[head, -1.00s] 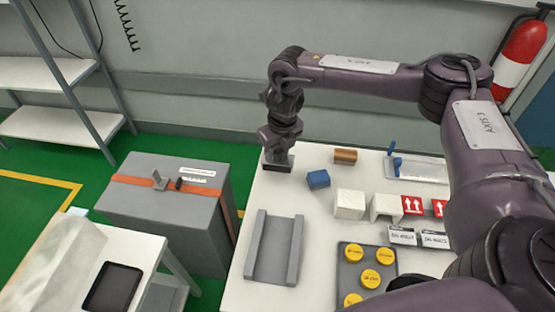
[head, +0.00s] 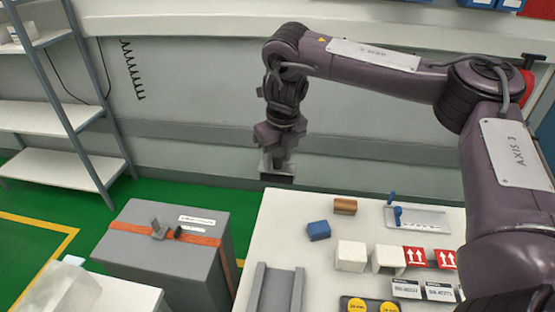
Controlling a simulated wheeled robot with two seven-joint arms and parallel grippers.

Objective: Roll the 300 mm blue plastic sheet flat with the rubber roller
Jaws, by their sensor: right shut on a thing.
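My right gripper (head: 277,162) hangs from the arm that comes in from the right. It points down and shows just above the far left corner of the white table in the picture. It is shut on a small dark piece (head: 277,178) at its tips. This may be the rubber roller, but its shape is too small to tell. No flat blue plastic sheet can be made out in view. My left gripper is not in view.
The white table (head: 285,212) bears a blue block (head: 318,230), a copper-coloured cylinder (head: 345,206), a blue-handled tool on a tray (head: 430,216), white blocks (head: 351,256) and a grey channel (head: 276,290). A grey case (head: 165,255) stands left.

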